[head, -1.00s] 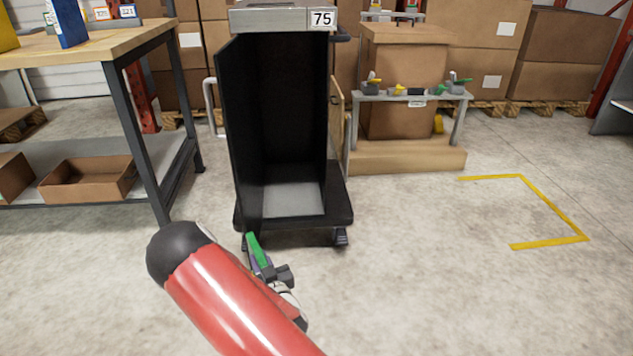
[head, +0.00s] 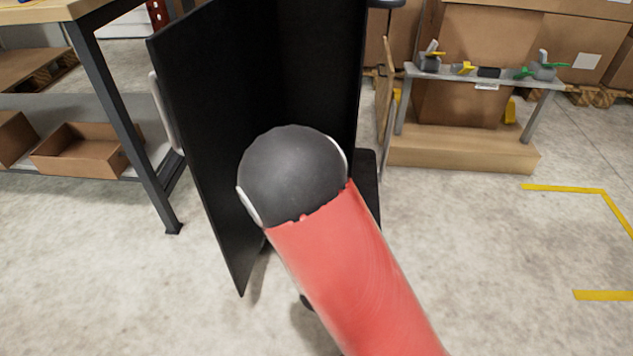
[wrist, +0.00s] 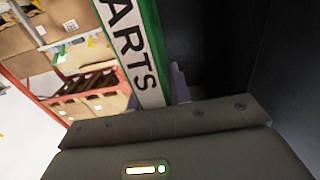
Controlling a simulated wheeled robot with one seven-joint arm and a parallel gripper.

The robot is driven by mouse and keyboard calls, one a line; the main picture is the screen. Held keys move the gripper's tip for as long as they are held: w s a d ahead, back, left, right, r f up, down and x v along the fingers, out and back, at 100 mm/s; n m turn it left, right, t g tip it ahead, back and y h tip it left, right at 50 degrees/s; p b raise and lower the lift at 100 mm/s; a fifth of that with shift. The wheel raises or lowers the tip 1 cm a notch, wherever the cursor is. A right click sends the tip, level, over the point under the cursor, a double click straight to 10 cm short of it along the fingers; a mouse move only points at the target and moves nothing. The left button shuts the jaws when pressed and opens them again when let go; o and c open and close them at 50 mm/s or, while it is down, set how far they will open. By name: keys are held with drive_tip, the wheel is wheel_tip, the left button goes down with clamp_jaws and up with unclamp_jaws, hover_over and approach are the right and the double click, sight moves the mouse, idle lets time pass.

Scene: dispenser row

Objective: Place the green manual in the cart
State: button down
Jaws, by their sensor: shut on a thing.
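The green manual (wrist: 138,55) has a white band with dark letters, of which "ARTS" shows. It fills the middle of the wrist view, close to the camera. In the head view my arm hides both gripper and manual. The black cart (head: 325,70) stands upright in front of me, its tall left panel (head: 215,140) angled towards me. My arm covers the cart's lower part. Dark walls (wrist: 225,45) lie just right of the manual in the wrist view.
A workbench (head: 105,110) with an open cardboard box (head: 85,150) on its shelf stands at the left. A low grey rack (head: 475,80) with small tools stands at the right. The floor at the right is clear, with yellow tape (head: 565,188).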

drive_tip(key=w, duration=1.9)
wheel_tip(320, 180, down, 7)
drive_tip(key=shift+w+a+b, duration=0.2)
drive_tip(key=shift+w+b, duration=0.15)
drive_tip(key=shift+b, duration=0.1)
drive_tip(key=shift+f, duration=0.15)
drive_tip(key=shift+f, duration=0.1)
drive_tip(key=c, duration=1.3)
unclamp_jaws()
